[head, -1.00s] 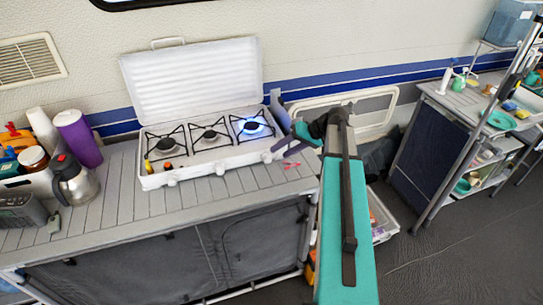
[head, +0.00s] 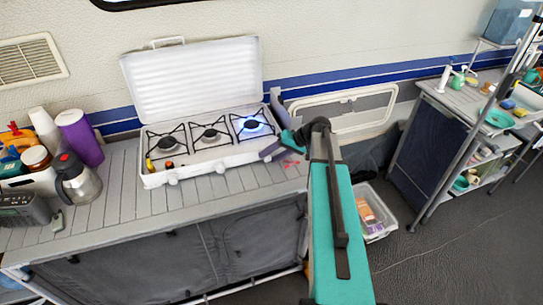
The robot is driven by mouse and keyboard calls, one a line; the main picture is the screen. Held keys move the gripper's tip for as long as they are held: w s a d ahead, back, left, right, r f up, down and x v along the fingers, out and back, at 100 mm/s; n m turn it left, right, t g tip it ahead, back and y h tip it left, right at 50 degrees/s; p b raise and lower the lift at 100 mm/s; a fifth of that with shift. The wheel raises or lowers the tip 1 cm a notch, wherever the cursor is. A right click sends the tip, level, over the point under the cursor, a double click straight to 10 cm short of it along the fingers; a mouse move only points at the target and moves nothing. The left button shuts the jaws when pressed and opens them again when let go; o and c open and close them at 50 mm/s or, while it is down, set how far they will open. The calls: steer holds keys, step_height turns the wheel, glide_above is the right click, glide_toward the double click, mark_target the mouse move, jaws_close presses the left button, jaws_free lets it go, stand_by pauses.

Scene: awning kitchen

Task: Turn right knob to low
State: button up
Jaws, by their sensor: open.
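A white three-burner camping stove (head: 205,168) stands on the slatted counter with its lid open. Its right burner (head: 250,126) burns with a blue flame. The left knob (head: 172,180) and middle knob (head: 220,167) show on the front panel. The right knob is hidden behind a finger of my gripper, so its setting cannot be seen. My gripper (head: 273,124) is open at the stove's right end. One finger is by the front right corner, the other farther back beside the lid. Whether a finger touches the knob cannot be told.
Pink tongs (head: 292,162) lie on the counter (head: 150,212) near my gripper. A plastic bin (head: 374,215) sits on the floor to the right.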

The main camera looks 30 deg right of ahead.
steer(key=c, duration=0.9)
steer(key=shift+o, duration=0.2)
steer(key=shift+a+h, duration=0.1)
steer(key=shift+h, duration=0.2)
steer(key=shift+a+r+n+g+h+b, duration=0.1)
steer(key=shift+a+n+g+h+b, duration=0.1)
steer(key=shift+h+b, duration=0.45)
steer(key=shift+a+r+n+g+h+b, duration=0.1)
steer(key=shift+n+g+h+b, duration=0.1)
steer(key=shift+h+b, duration=0.4)
steer(key=h, duration=0.2)
steer(key=a+n+h+b, duration=0.1)
steer(key=h, duration=0.1)
steer(key=shift+w+g+h, duration=0.1)
steer(key=shift+g+h, duration=0.15)
steer(key=shift+g, duration=0.05)
steer(key=h+b, duration=0.2)
steer(key=h, duration=0.1)
steer(key=a+n+h+b, duration=0.1)
steer(key=h+b, duration=0.1)
steer(key=shift+w+f+g, duration=0.15)
steer(key=shift+f+g, duration=0.05)
steer(key=shift+g, duration=0.1)
steer(key=shift+a+n+h+b, duration=0.1)
steer(key=shift+n+h+b, duration=0.2)
steer(key=shift+h+b, duration=0.75)
